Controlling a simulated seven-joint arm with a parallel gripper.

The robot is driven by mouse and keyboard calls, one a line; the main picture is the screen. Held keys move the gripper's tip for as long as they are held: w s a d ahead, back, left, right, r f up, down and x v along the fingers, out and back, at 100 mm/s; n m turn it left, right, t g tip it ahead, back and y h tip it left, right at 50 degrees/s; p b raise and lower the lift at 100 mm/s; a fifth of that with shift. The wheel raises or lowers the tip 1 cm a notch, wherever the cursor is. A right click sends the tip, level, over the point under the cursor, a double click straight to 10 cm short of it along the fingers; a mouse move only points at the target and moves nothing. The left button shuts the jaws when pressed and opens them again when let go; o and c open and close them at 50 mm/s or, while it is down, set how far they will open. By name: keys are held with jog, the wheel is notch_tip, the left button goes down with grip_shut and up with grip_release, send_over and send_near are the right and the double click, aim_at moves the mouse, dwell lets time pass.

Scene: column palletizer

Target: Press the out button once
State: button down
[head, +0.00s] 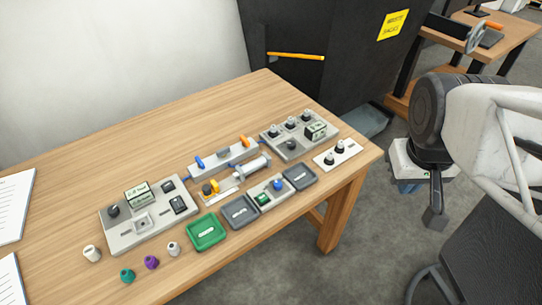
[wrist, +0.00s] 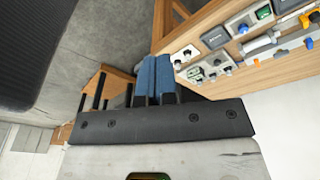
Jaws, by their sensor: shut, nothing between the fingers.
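Several panels with buttons and knobs stand on the wooden table (head: 120,180). Their labels are too small to read, so I cannot tell which is the out button. A white plate (head: 328,161) at the table's right end has two dark-topped knobs. A grey panel (head: 275,146) behind it has several knobs and a small display. My gripper (head: 435,218) is shut and empty, off the table's right end. In the wrist view its blue fingers (wrist: 156,75) are together, with the panels beyond.
A green tray (head: 206,232) and grey trays (head: 240,213) line the table's front. Loose caps, one teal (head: 127,275) and one purple (head: 151,262), lie at front left. A dark cabinet (head: 350,70) stands behind. Open floor lies between table and gripper.

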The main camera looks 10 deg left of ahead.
jog(key=w+a+f+n+g+h, duration=0.1)
jog(key=w+a+f+n+h, duration=0.15)
jog(key=w+a+n, duration=0.45)
jog(key=n+t+h, duration=0.3)
jog(key=n+h, duration=0.2)
jog(key=n, duration=1.9)
send_over(261, 195)
notch_tip(261, 195, down, 14)
jog(key=shift+s, duration=0.15)
jog(key=shift+f, duration=0.15)
jog(key=shift+f, duration=4.2)
jog(key=shift+f, duration=0.1)
jog(key=shift+f, duration=0.3)
